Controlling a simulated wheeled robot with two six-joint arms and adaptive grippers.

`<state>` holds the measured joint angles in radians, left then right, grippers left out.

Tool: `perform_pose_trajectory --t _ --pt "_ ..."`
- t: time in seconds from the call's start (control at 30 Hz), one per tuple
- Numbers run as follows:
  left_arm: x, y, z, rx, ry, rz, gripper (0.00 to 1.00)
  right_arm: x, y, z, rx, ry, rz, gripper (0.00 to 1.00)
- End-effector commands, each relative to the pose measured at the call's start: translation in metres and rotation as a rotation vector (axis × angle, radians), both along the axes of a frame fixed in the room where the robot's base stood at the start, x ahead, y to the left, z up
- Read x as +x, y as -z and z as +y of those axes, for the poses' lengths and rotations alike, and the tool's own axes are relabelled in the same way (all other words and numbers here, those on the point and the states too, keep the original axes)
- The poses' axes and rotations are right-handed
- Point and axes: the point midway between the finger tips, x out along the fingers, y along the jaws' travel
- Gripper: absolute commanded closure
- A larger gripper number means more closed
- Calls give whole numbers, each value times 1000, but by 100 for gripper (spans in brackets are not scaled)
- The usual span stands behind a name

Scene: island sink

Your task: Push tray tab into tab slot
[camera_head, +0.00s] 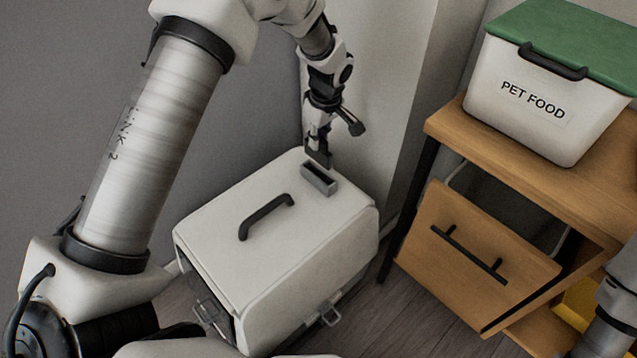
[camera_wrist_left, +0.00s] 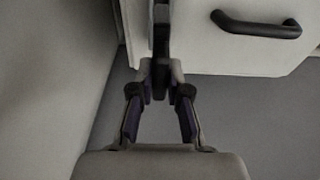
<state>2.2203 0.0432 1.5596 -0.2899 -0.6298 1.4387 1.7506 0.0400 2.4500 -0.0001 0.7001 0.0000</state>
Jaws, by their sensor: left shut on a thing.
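My left gripper (camera_head: 317,138) points down above the far right corner of a white box's lid. It is shut on a dark, flat tray tab (camera_head: 319,157). The tab's lower end is at the back edge of a grey, open-topped tab slot (camera_head: 319,184) on the lid; I cannot tell whether it is inside or just above it. In the left wrist view, the closed fingers (camera_wrist_left: 160,76) hold the dark tab (camera_wrist_left: 161,28), which hides the slot. My right gripper is not in view.
The white box (camera_head: 270,240) has a dark lid handle (camera_head: 266,216) and metal latches (camera_head: 328,313) low down. A wall stands close behind. At right, a wooden cabinet (camera_head: 480,250) with an open front carries a green-lidded pet food bin (camera_head: 540,110).

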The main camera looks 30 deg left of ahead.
Motion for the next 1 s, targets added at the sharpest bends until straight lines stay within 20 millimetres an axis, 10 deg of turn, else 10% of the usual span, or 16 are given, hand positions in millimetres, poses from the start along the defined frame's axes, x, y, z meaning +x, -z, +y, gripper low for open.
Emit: perform_pose_trajectory --t 0.4,0.77,0.87,1.0 --pt "0 82 0 -1 3 1 100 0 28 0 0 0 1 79" --pt "0 87 -1 -1 3 1 100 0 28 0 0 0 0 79" --pt "0 87 -1 -1 3 1 59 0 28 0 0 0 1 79" --pt "0 87 -1 -1 3 0 59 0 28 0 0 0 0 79"
